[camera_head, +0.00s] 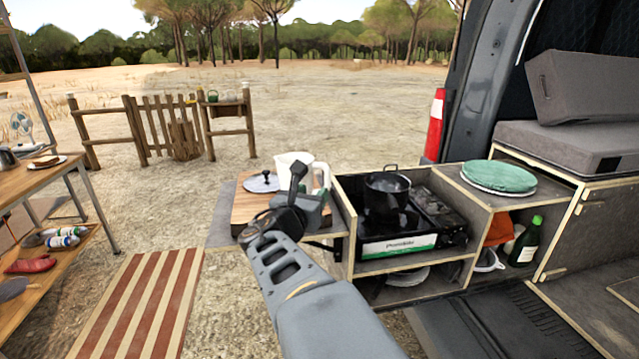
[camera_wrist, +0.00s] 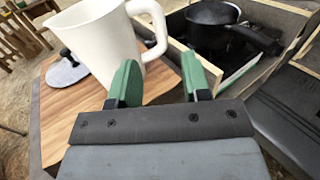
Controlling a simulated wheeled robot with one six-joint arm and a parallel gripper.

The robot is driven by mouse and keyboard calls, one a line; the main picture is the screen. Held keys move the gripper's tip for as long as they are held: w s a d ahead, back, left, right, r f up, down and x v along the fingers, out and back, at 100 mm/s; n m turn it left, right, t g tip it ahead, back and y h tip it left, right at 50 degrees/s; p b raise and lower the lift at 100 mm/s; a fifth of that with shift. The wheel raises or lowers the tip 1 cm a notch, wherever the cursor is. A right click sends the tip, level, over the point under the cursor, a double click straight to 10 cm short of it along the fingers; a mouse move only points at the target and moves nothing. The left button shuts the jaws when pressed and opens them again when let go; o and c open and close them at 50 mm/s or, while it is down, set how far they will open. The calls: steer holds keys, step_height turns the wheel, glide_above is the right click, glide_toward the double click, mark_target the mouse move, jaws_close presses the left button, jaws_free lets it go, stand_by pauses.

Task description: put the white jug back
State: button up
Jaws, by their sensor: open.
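The white jug (camera_wrist: 98,42) stands upright on a wooden board in the wrist view, with its handle (camera_wrist: 154,30) toward the right. In the head view the jug (camera_head: 291,165) shows partly behind my gripper. My gripper (camera_wrist: 160,85) has two green-padded fingers spread apart with nothing between them. They are in front of the jug on the near side, below and close to its handle. I cannot tell whether a finger touches the jug. The jug's base is partly hidden by the left finger.
A pot lid (camera_head: 262,182) lies left of the jug on the wooden board (camera_head: 247,208). Right of it, a black pot (camera_head: 387,192) sits on a camping stove (camera_head: 440,215) inside a wooden-walled compartment. A green round cushion-like item (camera_head: 499,177) lies farther right. A wooden table (camera_head: 35,185) stands at left.

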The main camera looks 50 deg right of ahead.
steer(key=shift+p+v, duration=0.4)
steer(key=shift+v, duration=1.7)
